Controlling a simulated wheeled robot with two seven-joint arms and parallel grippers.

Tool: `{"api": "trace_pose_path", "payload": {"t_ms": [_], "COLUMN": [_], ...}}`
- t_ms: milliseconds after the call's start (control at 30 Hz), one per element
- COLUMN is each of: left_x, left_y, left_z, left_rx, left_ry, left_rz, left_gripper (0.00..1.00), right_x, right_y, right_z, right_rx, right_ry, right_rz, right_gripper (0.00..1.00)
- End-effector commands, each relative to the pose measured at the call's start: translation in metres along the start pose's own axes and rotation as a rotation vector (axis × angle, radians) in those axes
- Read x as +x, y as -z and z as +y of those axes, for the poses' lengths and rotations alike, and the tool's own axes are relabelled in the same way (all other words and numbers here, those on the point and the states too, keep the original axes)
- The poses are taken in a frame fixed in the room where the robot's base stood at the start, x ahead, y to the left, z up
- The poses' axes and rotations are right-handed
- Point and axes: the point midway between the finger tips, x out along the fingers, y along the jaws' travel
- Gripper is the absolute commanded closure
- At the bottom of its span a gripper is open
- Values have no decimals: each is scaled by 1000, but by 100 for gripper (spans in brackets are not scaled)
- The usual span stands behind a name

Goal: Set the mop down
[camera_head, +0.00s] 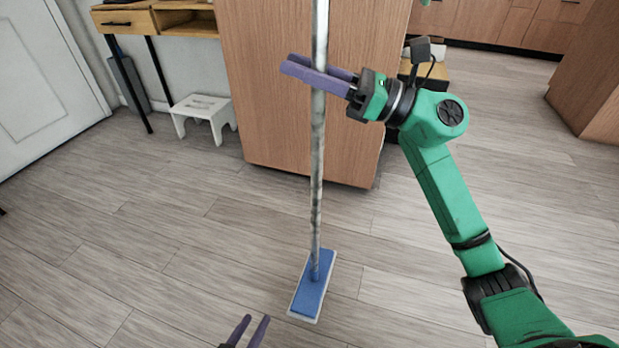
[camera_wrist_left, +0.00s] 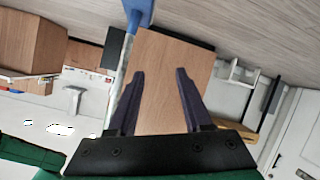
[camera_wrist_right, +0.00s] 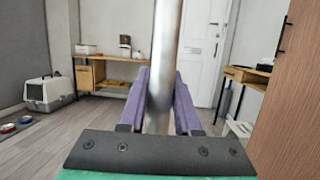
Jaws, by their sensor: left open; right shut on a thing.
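The mop stands upright on the wood floor, with its grey metal pole (camera_head: 317,190) rising from a flat blue head (camera_head: 313,285) edged in white. My right gripper (camera_head: 318,75) is shut on the pole well above the head. In the right wrist view the pole (camera_wrist_right: 165,70) runs between the purple fingers (camera_wrist_right: 160,100). My left gripper (camera_head: 255,330) is open and empty at the bottom of the head view, to the left of and nearer than the mop head. In the left wrist view its fingers (camera_wrist_left: 158,100) are spread, and the blue head (camera_wrist_left: 138,12) and part of the pole show beyond them.
A wooden cabinet end (camera_head: 290,110) stands close behind the pole. A white step stool (camera_head: 203,115) and a wooden desk (camera_head: 160,20) are at the back left. A pet carrier (camera_wrist_right: 48,92) shows in the right wrist view. The floor around the mop head is clear.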

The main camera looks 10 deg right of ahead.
Motion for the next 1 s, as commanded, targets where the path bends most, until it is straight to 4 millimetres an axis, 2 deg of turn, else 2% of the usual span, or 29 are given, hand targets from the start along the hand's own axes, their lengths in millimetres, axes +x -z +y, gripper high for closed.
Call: {"api": "trace_pose_path", "payload": {"t_ms": [33,100,367,500,667,700,1000], "left_x": [5,9,20,26,32,35,41], "left_y": [-11,-18,-41,-17,-1,8,103], "left_z": [-4,-7,-17,-18,-19,-20,-14], "left_rx": [-3,-6,-20,-3,12,21,95], "left_ry": [0,1,6,2,-1,-4,-27], "left_rz": [8,21,65,129,183,214,456], "left_gripper": [50,50,50,50,50,50,50], "right_x": [-6,-12,-30,-32,-36,-38,-43], "right_y": [19,38,100,108,120,127,145], "right_z": [0,0,0,0,0,0,-1], "right_rx": [5,3,1,-2,-1,0,-1], "right_ry": [2,2,1,1,1,1,1], "right_rz": [-4,-4,-5,-5,-4,-4,-4], "right_gripper": [100,100,100,100,100,100,100]}}
